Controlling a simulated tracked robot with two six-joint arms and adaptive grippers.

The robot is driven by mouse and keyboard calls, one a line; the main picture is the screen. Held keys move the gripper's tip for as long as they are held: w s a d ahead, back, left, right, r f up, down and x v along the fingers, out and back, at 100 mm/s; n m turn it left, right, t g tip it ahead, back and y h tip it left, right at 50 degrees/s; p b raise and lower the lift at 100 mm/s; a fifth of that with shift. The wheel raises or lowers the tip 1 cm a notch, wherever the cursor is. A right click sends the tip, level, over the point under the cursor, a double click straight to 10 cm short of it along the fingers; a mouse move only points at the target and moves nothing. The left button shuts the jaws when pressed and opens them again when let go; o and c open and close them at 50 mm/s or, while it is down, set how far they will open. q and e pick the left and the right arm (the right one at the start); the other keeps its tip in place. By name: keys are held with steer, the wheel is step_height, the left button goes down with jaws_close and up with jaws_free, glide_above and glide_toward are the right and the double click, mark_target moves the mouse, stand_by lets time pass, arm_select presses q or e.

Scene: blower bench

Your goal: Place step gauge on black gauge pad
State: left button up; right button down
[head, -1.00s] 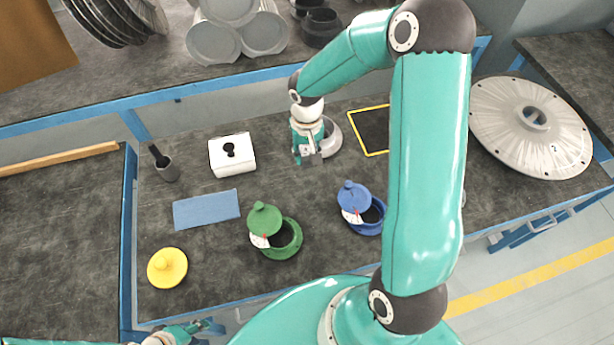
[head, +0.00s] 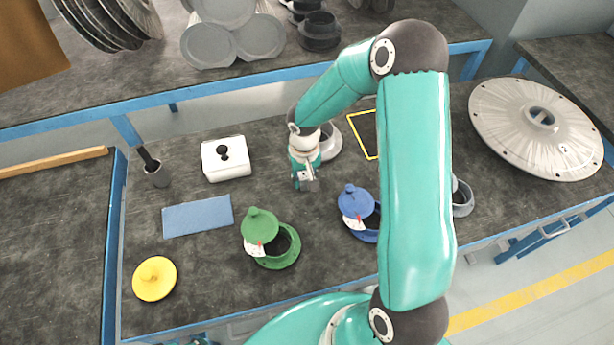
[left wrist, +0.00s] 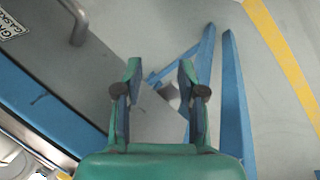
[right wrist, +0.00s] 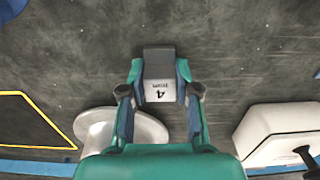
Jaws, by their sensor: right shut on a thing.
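My right gripper (head: 308,182) is shut on the step gauge, a small dark grey block with a white label marked 4. The step gauge (right wrist: 159,63) shows between the fingertips in the right wrist view, over the dark bench top. The black gauge pad (head: 363,132) is a dark area with a yellow outline, right of and behind the gripper. My right arm hides its right part. The pad also shows at the left of the right wrist view (right wrist: 28,122). My left gripper (left wrist: 158,75) is open and empty in the left wrist view, over floor and blue bench legs.
A grey ring (head: 329,142) stands between gripper and pad. A white box (head: 226,160) with a black knob is left of it. Green (head: 277,248) and blue (head: 363,228) lidded flanges stand in front. A blue mat (head: 197,216) and yellow lid (head: 154,279) lie left.

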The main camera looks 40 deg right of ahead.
steer(key=shift+f, duration=0.1)
steer(key=c, duration=0.8)
jaws_free()
steer(key=shift+c, duration=0.2)
